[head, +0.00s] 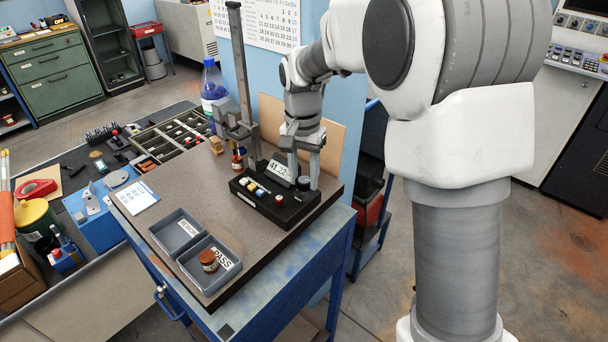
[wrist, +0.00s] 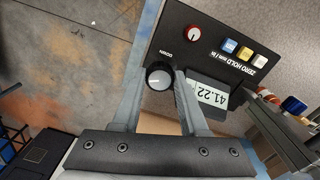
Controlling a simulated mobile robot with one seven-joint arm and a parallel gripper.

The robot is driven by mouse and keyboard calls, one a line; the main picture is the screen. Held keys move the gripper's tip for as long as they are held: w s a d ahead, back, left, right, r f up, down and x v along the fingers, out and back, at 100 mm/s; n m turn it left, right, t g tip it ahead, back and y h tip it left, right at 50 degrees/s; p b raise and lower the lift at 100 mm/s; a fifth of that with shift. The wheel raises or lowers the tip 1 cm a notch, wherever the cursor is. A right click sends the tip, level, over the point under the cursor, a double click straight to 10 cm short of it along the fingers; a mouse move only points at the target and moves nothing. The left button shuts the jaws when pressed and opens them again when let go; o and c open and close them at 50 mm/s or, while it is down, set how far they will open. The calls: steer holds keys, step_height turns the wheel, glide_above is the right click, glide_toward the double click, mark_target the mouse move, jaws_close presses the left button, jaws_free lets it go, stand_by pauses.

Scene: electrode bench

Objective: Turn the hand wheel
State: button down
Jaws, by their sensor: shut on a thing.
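The hand wheel is a small black knob (wrist: 159,76) with a white mark, beside the word DOWN on the black gauge base (head: 265,205). In the head view the knob (head: 303,184) shows as a dark spot between my fingers. My gripper (head: 302,172) reaches down from above and is shut on the knob, one finger on each side. The wrist view shows the fingers the same way. The display (wrist: 210,93) on the base reads 41.22.
The gauge's upright column (head: 239,65) stands behind the base, left of my gripper. Two grey trays (head: 157,238) sit at the front of the bench top (head: 180,190); the one marked PASS holds a brown cylinder (head: 208,260). A blue bottle (head: 213,92) stands behind the bench.

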steer(key=m, duration=0.6)
steer(key=shift+w+r+p, duration=0.1)
steer(key=shift+p, duration=0.2)
steer(key=shift+m, duration=0.4)
steer(key=shift+c, duration=2.2)
jaws_free()
